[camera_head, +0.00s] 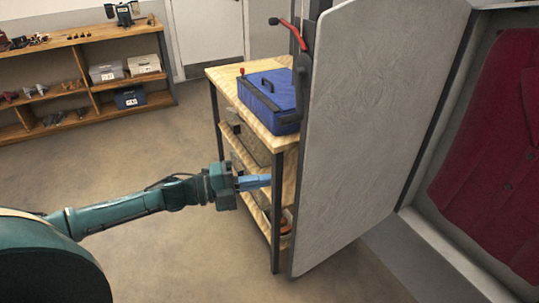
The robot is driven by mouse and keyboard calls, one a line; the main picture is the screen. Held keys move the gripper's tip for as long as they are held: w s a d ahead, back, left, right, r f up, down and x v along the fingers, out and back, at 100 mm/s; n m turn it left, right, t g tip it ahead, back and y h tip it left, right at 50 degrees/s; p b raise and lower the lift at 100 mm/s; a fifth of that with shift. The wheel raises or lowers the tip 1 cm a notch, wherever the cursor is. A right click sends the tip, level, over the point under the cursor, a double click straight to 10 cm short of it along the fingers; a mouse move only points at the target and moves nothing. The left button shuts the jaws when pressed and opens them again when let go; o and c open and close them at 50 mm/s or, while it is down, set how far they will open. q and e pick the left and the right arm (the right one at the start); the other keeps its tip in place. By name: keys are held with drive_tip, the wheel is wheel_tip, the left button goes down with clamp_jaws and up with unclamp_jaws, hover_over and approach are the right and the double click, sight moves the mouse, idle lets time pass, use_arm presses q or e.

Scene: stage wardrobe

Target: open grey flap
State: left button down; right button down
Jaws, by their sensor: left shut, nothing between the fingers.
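The grey flap (375,120) is a large upright panel on the right. It stands swung out at an angle from the grey wardrobe (440,240), whose opening shows a dark red garment (495,150) inside. My left gripper (264,181) has blue fingers and is shut and empty. In the picture it is left of the flap's near edge, in front of the shelf unit, with a visible gap to the flap. How far the fingertips reach in among the shelves is hard to tell. My right gripper is not in view.
A wooden shelf unit with dark legs (275,225) stands just left of the flap. A blue case (268,100) and a red-and-black tool (292,35) are on or above its top. A low wooden shelf (75,45) stands at the back left. The floor (150,250) is clear.

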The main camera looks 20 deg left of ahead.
use_arm(q)
drive_tip(key=p+x, duration=0.2)
drive_tip(key=x, duration=0.8)
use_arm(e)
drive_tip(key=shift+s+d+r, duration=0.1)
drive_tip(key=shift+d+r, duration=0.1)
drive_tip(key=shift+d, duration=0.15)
